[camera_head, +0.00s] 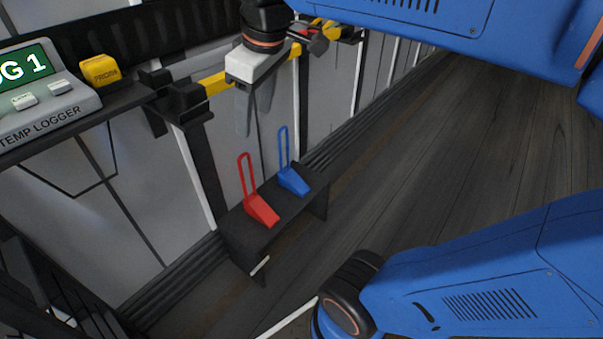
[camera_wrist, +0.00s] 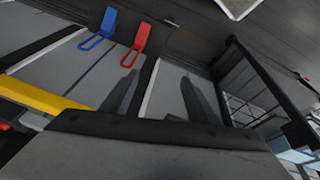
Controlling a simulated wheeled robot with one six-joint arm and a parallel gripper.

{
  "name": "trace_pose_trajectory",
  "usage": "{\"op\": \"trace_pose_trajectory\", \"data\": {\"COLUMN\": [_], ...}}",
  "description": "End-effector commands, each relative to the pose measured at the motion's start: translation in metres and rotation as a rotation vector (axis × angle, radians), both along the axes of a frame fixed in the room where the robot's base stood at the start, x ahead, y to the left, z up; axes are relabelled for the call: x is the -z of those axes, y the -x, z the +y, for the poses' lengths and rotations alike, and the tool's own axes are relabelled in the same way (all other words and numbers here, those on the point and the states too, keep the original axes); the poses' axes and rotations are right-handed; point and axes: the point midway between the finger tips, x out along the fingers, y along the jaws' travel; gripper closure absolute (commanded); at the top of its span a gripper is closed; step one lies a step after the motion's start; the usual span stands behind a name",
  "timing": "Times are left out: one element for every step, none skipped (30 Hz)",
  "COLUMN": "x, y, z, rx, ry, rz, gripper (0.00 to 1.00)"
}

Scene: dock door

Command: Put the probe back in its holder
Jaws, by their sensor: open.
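A yellow block labelled PROBE (camera_head: 100,71) stands on the ledge to the right of the grey temp logger (camera_head: 45,95), whose green screen is partly cut off at the left. I cannot tell whether a probe sits in this block. A thin dark line, perhaps a cable, hangs in a loop below the logger. My gripper (camera_head: 255,118) points down in front of the dock door, right of the block and by the yellow bar. Its fingers are open and empty; they also show apart in the wrist view (camera_wrist: 163,90). No separate probe is clearly visible.
A yellow bar (camera_head: 216,83) with dark brackets crosses the door behind my gripper. A red chock (camera_head: 262,211) and a blue chock (camera_head: 293,181) with upright handles rest on a low black stand (camera_head: 243,232). The wooden floor (camera_head: 450,165) at right is clear.

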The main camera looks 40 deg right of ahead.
Motion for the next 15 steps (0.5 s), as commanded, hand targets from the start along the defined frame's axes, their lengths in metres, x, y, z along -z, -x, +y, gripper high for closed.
{"op": "trace_pose_trajectory", "data": {"x": [0.023,0.035,0.052,0.064,0.075,0.089,0.100,0.109,0.120,0.127,0.132,0.139,0.143,0.145,0.148], "y": [0.015,0.022,0.032,0.038,0.045,0.052,0.058,0.063,0.068,0.072,0.075,0.078,0.080,0.081,0.083], "z": [-0.011,-0.016,-0.022,-0.026,-0.030,-0.034,-0.037,-0.040,-0.042,-0.044,-0.046,-0.047,-0.048,-0.049,-0.049], "rx": [0.077,0.121,0.179,0.220,0.260,0.308,0.343,0.373,0.407,0.431,0.450,0.471,0.483,0.492,0.500], "ry": [-0.018,-0.029,-0.044,-0.055,-0.065,-0.079,-0.089,-0.098,-0.108,-0.114,-0.121,-0.127,-0.131,-0.134,-0.137], "rz": [-0.013,-0.023,-0.034,-0.042,-0.052,-0.062,-0.069,-0.076,-0.083,-0.089,-0.094,-0.097,-0.100,-0.104,-0.105], "gripper": [0.46,0.46,0.46,0.46,0.46,0.46,0.46,0.46,0.46,0.46,0.46,0.46,0.46,0.46,0.46]}}
